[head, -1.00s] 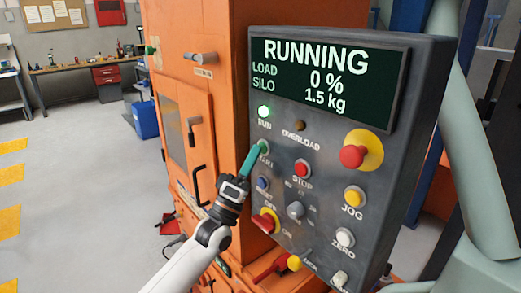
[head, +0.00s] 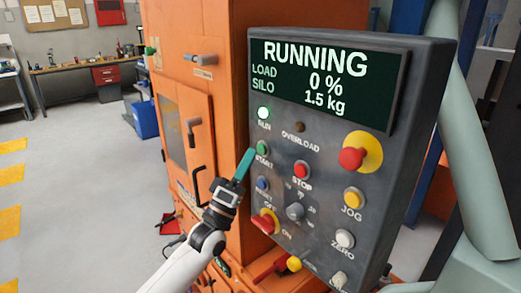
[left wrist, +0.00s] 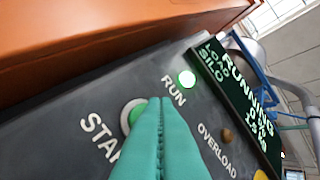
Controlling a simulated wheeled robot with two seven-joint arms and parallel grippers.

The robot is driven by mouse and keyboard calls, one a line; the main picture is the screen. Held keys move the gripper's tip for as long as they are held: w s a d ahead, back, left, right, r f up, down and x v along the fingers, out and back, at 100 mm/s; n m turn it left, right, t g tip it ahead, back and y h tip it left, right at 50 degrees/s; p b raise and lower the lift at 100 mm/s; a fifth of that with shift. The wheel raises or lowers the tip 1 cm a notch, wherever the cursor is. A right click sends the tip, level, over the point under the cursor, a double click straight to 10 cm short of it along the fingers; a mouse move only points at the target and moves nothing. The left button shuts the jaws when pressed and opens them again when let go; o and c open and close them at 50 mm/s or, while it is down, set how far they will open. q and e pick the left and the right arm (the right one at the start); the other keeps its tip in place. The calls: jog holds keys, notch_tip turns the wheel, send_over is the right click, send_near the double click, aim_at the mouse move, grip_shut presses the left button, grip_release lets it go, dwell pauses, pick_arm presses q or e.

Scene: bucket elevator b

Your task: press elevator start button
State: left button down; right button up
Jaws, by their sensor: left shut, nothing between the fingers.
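The green start button (head: 262,149) is on the dark control panel (head: 330,150), above the label START. In the left wrist view the start button (left wrist: 128,112) shows its pale ring and a green part, partly covered by my fingers. My left gripper (head: 248,153) has teal fingers and is shut and empty. In the left wrist view the fingers (left wrist: 160,104) are pressed together. The display (head: 325,82) reads RUNNING, load 0 %, silo 1.5 kg. The RUN lamp (head: 263,113) glows green. My right gripper is not seen.
A red stop button (head: 302,169), a blue button (head: 263,184), a red mushroom button on yellow (head: 353,157), a yellow JOG button (head: 353,197) and a dark knob (head: 295,211) share the panel. The orange cabinet (head: 200,60) stands behind it. Open floor (head: 70,190) lies left.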

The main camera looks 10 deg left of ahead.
pick_arm(q)
jog(key=shift+s+a+p, duration=0.35)
jog(key=shift+s+a, duration=0.45)
jog(key=shift+s, duration=0.2)
jog(key=shift+s+a+p, duration=0.3)
jog(key=shift+s+a, duration=0.45)
jog(key=shift+s, duration=0.25)
